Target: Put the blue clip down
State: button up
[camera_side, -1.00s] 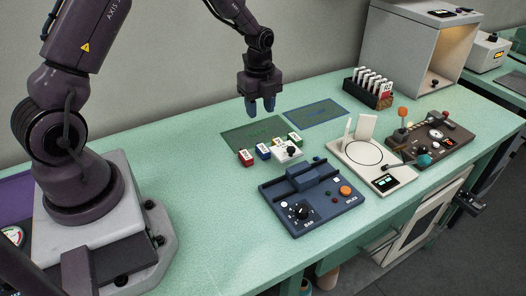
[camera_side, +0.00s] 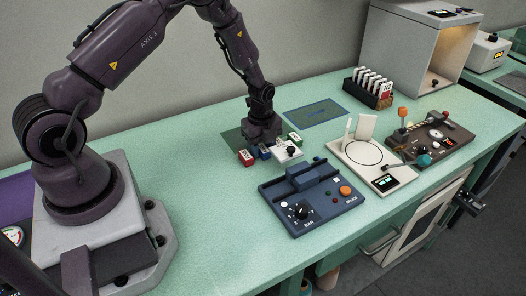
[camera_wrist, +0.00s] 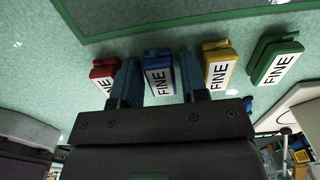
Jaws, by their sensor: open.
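The blue clip (camera_wrist: 160,82), labelled FINE, stands on the bench between the two fingers of my gripper (camera_wrist: 158,64) in the wrist view. My gripper is open, with one finger on each side of the clip; I cannot tell whether either finger touches it. In the side view my gripper (camera_side: 263,142) is low over the row of clips, and a small part of the blue clip (camera_side: 264,153) shows below it.
A red clip (camera_wrist: 103,73) is close left of my left finger; a yellow clip (camera_wrist: 219,68) and a green clip (camera_wrist: 276,62) stand to the right. A dark blue splice device (camera_side: 310,200) sits in front. The bench at left front is clear.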

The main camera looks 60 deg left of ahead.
jog(key=c, duration=0.7)
jog(key=shift+r, duration=0.1)
jog(key=shift+c, duration=0.2)
